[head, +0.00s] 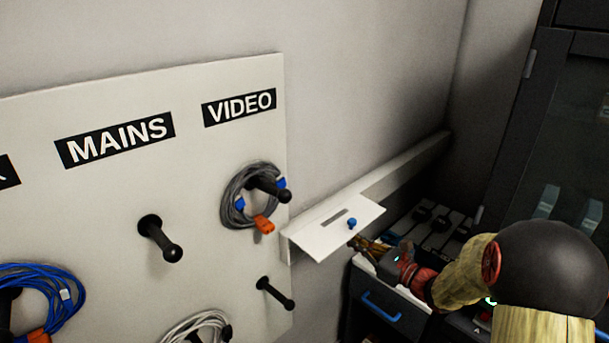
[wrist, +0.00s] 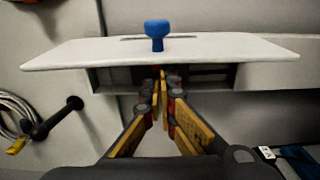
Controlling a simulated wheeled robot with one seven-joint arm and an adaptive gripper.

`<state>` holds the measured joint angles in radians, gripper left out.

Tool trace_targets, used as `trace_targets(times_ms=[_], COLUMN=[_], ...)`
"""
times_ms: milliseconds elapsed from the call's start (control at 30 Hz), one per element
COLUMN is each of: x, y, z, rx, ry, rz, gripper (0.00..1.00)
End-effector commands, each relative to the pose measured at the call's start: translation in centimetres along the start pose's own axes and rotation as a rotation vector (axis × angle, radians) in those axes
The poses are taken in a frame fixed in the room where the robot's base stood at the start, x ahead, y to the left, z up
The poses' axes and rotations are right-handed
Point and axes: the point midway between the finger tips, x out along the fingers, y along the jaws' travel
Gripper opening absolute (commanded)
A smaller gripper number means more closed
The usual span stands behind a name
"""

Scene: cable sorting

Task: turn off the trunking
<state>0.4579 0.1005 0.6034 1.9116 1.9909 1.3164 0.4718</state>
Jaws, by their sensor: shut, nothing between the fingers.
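The white trunking (head: 405,163) runs along the wall to the right of the board. Its flap (head: 315,241) stands out from the wall, raised, with a slot and a blue knob (head: 352,223) on it. In the wrist view the flap (wrist: 85,52) spans the top with the knob (wrist: 157,34) upright, and the trunking's opening (wrist: 108,78) shows under it. My gripper (wrist: 161,78) is shut and empty, its fingertips just below the flap's front edge. In the head view my gripper (head: 360,243) is below and right of the knob, partly hidden by the flap. I cannot tell whether it touches the flap.
A pegboard marked MAINS and VIDEO (head: 240,107) stands at left, with coiled cables (head: 240,195) and black pegs (head: 160,240). A drawer unit with a blue handle (head: 380,307) is below my gripper. A dark cabinet (head: 550,130) stands at right.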

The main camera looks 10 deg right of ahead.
Motion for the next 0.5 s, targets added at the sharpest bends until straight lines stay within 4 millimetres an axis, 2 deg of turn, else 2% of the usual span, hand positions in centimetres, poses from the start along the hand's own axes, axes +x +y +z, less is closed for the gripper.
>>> trace_targets(times_ms=[67, 167, 300, 500], x=[0.0, -0.3, -2.4, -7.7], y=[0.1, 2.2, 7.6, 15.6], z=[-0.5, -2.8, -6.7, -8.3], rx=[-0.035, -0.099, -0.241, -0.582], ry=[0.019, 0.09, 0.232, 0.398], rz=[0.004, 0.075, 0.268, 0.614], gripper=[0.0, 0.0, 0.0, 0.0])
